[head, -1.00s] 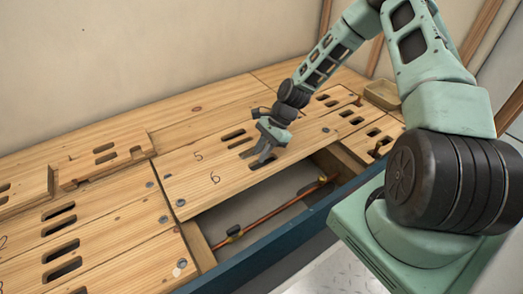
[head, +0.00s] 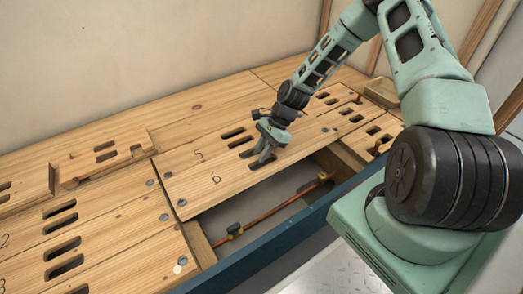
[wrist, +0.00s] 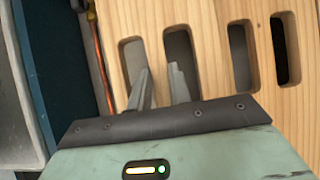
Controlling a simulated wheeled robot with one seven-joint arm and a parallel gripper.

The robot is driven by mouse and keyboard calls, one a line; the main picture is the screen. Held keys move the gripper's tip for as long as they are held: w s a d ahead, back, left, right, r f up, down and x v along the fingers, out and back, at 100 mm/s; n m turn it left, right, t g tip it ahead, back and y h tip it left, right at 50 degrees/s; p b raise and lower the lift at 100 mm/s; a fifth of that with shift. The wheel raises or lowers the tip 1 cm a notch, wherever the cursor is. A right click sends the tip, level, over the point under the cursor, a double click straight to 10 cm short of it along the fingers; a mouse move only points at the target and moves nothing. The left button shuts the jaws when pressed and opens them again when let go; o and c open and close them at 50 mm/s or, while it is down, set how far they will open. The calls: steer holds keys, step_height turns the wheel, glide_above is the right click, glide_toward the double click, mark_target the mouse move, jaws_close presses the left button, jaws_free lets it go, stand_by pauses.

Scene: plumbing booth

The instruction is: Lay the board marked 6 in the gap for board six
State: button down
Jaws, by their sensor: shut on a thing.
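The board marked 6 (head: 205,194) is a pale wooden plank with slots, lying along the back of an open gap (head: 262,208).
A copper pipe (head: 275,216) with brass fittings runs along inside the gap. A dark blue front edge (head: 285,228) bounds it. Other slotted boards (head: 110,235) lie left. A wooden tray (head: 382,93) sits at the back right.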

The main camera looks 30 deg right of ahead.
steer(key=shift+f, duration=1.05)
steer(key=shift+p, duration=0.4)
steer(key=shift+f, duration=0.15)
stand_by(0.6)
steer(key=c, duration=1.2)
jaws_free()
steer(key=p+v, duration=0.8)
steer(key=v, duration=0.9)
steer(key=shift+p, duration=0.3)
